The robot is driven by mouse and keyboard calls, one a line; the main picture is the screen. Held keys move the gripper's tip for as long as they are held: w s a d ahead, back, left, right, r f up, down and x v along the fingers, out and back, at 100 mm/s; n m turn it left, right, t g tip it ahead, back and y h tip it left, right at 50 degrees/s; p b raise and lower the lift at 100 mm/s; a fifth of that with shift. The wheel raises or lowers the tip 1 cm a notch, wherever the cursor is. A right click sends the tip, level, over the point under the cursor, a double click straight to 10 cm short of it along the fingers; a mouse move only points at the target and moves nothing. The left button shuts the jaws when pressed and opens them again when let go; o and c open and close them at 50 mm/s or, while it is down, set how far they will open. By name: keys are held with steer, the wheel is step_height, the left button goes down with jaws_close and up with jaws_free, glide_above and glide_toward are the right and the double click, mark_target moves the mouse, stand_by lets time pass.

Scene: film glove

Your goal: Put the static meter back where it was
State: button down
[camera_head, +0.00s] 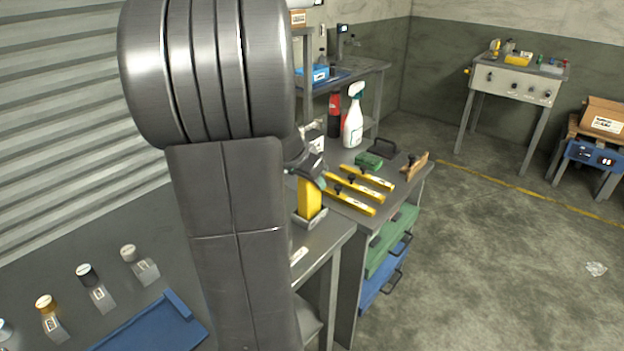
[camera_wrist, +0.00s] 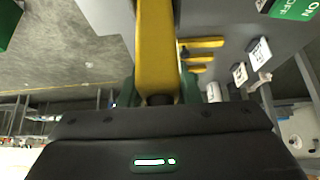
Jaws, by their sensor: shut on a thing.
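The static meter, a yellow upright body (camera_head: 309,199), shows at the corner of the grey bench beside my dark arm. In the wrist view the yellow body (camera_wrist: 156,48) runs up from between the fingers. My gripper (camera_wrist: 159,92) is shut on it. In the head view my gripper (camera_head: 313,176) is at the top of the yellow body, partly hidden by my arm. The meter's lower end is at a small grey holder (camera_head: 309,219); I cannot tell whether it rests in it or hangs just above.
Several yellow bars (camera_head: 352,193) lie on the bench to the right, with a green block (camera_head: 368,160) and a white spray bottle (camera_head: 354,117) behind. Several small labelled stands (camera_head: 97,292) and a blue tray (camera_head: 150,326) are at lower left. The floor at right is mostly clear.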

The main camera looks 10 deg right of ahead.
steer(key=shift+f, duration=0.2)
steer(key=c, duration=1)
jaws_free()
steer(key=shift+o, duration=0.2)
steer(key=v, duration=1.4)
